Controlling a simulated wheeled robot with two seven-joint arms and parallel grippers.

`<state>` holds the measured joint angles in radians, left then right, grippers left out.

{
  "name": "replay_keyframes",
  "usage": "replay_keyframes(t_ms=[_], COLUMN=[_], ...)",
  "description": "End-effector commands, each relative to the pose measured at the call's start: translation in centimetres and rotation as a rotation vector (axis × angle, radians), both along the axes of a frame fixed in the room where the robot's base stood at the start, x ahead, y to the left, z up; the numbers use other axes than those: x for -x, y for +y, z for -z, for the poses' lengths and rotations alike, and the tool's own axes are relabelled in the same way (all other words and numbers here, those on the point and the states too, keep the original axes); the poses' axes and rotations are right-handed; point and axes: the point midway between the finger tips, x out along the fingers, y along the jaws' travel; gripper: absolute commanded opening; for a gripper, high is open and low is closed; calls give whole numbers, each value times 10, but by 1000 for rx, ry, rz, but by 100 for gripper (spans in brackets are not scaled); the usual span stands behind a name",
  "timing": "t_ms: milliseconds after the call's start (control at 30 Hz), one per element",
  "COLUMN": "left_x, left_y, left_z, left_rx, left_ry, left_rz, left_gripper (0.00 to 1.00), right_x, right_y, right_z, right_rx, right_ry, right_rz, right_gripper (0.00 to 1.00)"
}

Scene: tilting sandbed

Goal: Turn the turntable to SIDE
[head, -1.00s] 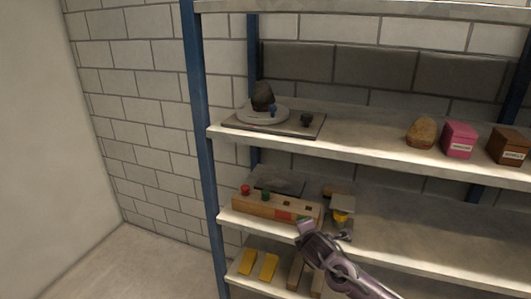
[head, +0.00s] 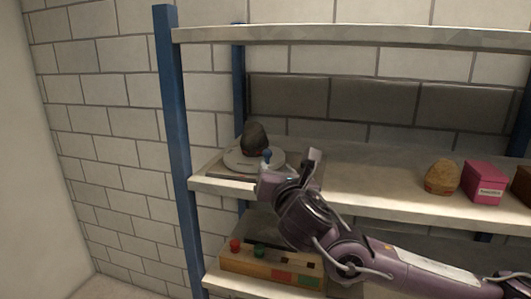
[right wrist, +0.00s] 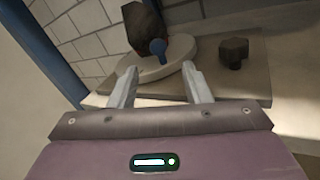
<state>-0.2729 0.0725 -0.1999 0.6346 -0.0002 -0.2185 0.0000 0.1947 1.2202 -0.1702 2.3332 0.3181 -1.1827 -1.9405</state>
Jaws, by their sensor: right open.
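The turntable is a round grey disc (head: 240,160) on a flat base plate at the left end of the upper shelf. A dark rock-like object (head: 254,138) stands on the disc, and a blue knob (head: 267,155) rises at its near edge. My right gripper (head: 290,168) is in front of the turntable. In the right wrist view the open fingers (right wrist: 158,85) point at the disc (right wrist: 150,70), with the blue knob (right wrist: 157,46) just beyond and between them. Nothing is held. A dark knob (right wrist: 233,52) sits on the base plate to the right. My left gripper is out of view.
A brown lump (head: 442,178) and a pink box (head: 484,182) stand further right on the shelf. A blue post (head: 172,120) is close to the turntable's left. Below is a wooden block (head: 270,268) with red and green pegs. The shelf above leaves open room over the disc.

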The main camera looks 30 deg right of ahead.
Motion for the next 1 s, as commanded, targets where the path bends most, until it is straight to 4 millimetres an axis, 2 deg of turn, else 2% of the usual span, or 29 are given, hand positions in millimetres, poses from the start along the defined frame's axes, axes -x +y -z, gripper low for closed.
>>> replay_keyframes(t_ms=[100, 300, 400, 533, 600, 733, 867, 1000], left_x=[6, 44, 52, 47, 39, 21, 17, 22], left_y=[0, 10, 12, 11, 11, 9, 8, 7], left_z=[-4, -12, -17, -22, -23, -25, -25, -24], left_rx=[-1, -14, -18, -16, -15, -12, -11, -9], left_ry=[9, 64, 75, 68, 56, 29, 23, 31], left_rz=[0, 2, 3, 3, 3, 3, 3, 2], left_gripper=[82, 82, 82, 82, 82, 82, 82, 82], right_x=[-11, -41, -54, -66, -69, -71, -71, -71], right_y=[-5, -18, -23, -28, -29, -29, -29, -29], right_z=[-3, -4, -3, -2, -1, 1, 1, 1], right_rx=[0, -4, -2, 0, -1, 0, 1, 0], right_ry=[-1, -2, 0, 0, 1, 0, 0, 2], right_rz=[3, 3, 2, 1, 1, 0, 0, 1], right_gripper=[44, 44, 44, 44, 44, 44, 44, 28])
